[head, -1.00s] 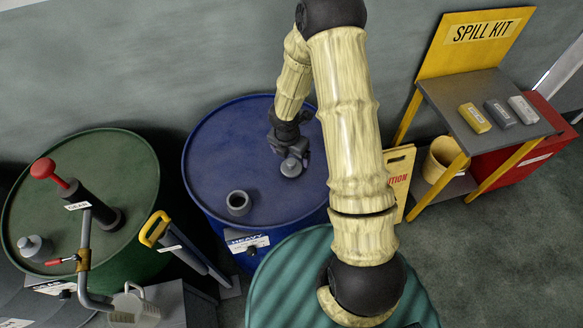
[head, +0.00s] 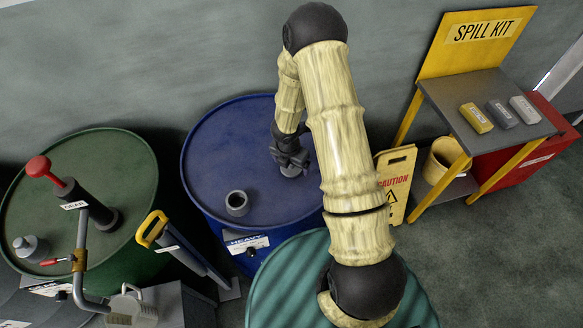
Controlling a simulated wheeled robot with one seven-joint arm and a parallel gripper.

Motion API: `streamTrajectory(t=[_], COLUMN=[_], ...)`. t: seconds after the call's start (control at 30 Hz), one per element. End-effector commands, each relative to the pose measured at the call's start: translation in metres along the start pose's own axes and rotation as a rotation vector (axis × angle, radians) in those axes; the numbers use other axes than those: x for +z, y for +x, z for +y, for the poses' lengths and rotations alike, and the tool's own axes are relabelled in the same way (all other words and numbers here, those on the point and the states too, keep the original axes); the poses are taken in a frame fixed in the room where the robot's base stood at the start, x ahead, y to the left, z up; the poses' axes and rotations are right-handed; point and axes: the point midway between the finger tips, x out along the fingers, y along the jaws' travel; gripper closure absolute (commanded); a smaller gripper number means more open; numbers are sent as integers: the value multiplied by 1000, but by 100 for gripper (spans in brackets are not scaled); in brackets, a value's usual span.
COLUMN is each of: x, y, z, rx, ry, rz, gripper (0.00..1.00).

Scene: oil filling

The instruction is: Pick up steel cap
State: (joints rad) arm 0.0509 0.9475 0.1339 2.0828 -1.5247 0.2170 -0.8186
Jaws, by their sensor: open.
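A grey steel cap (head: 291,171) sits on top of the blue drum (head: 222,150), right of the drum's centre. My gripper (head: 290,163) is low over it, fingers pointing down, and hides most of it. The jaws are open. I cannot tell whether the fingers touch the cap. Another grey cap-like piece (head: 31,248) stands on the green drum at the far left.
An open round bung collar (head: 237,203) rises from the blue drum left of the gripper. The green drum (head: 130,170) carries a red-handled pump (head: 85,200). A yellow-handled tool (head: 155,228) stands between the drums. A caution sign (head: 398,180) and spill kit stand (head: 480,90) are right.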

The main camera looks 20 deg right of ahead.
Motion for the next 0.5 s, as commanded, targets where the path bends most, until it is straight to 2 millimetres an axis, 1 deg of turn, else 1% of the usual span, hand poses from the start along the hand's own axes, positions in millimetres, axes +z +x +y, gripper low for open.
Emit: streamTrajectory(t=[0.43, 0.47, 0.5], x=[0, 0, -1], y=[-1, -1, -1], z=[0, 1, 1], rx=[0, 0, 0], ry=[-2, -2, -3], rz=[0, 0, 0], gripper=[11, 15, 23])
